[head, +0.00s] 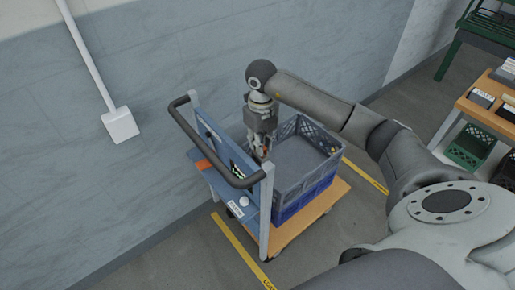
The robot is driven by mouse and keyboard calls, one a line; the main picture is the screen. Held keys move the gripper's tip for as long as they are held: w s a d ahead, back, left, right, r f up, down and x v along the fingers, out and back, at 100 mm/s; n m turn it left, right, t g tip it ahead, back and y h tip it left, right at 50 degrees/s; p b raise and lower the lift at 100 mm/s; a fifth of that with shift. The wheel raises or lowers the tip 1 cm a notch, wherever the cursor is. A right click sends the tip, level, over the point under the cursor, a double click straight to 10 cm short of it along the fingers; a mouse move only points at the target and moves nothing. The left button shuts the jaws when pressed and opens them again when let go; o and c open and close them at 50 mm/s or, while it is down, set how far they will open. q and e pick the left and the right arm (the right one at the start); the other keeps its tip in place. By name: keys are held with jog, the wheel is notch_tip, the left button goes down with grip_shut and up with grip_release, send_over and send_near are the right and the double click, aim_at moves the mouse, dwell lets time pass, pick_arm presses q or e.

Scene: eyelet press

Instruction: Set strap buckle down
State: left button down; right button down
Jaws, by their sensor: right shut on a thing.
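My right gripper (262,151) points down at the handle-side end of a grey crate (318,172), just behind the trolley's blue end panel. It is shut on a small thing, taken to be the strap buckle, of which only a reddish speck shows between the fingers. The panel and fingers hide most of it, and I cannot tell whether it touches the crate floor. The visible part of the crate floor looks empty. My left gripper is out of view.
The grey crate sits on a blue one (306,202) on a trolley with a wooden deck (334,192) and a dark push handle (205,150). A wall is behind. A bench (482,108) and a green crate (468,148) stand at the right.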

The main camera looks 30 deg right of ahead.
jog(key=shift+w+a+f, duration=0.3)
jog(key=shift+f, duration=0.15)
notch_tip(320, 180, down, 2)
jog(key=shift+f+p, duration=0.2)
jog(key=shift+p, duration=0.65)
jog(key=shift+f, duration=0.4)
jog(key=shift+f, duration=0.1)
jog(key=shift+f, duration=0.15)
jog(key=c, duration=1.7)
grip_release()
jog(key=shift+o, duration=0.2)
